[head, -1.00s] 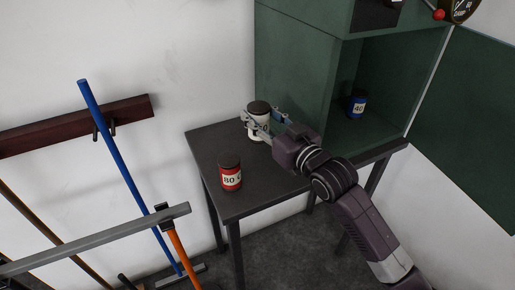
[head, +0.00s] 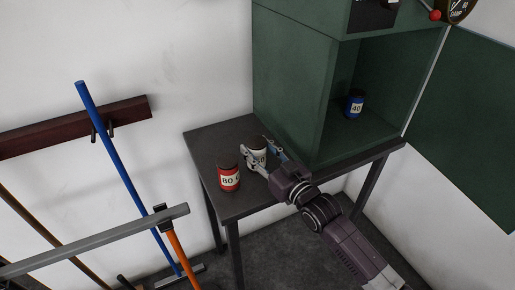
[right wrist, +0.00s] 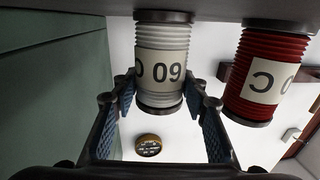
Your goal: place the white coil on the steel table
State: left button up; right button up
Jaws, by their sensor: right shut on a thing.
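The white coil (head: 259,148), marked 60 with dark end caps, is upright at the steel table (head: 224,138), just right of the red coil. My right gripper (head: 262,155) is shut on it, with one finger on each side. In the right wrist view, which is upside down, the white coil (right wrist: 162,38) has its end cap at the dark table surface. I cannot tell whether it bears on the table. My left gripper is not in view.
A red coil (head: 229,179) marked 80 stands on the table close by. A blue coil (head: 354,106) marked 40 stands inside the open green cabinet (head: 290,100) behind. The table's back left is bare. Long-handled tools, one with a blue handle (head: 115,155), stand at left.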

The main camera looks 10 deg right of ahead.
jog(key=o, duration=1.5)
jog(key=shift+f, duration=0.1)
jog(key=shift+o, duration=0.2)
jog(key=b+v, duration=0.1)
jog(key=v, duration=0.9)
jog(key=shift+s+d, duration=0.2)
jog(key=shift+s, duration=0.1)
jog(key=shift+s+d+b, duration=0.25)
jog(key=shift+s+b, duration=0.05)
jog(key=shift+s, duration=0.3)
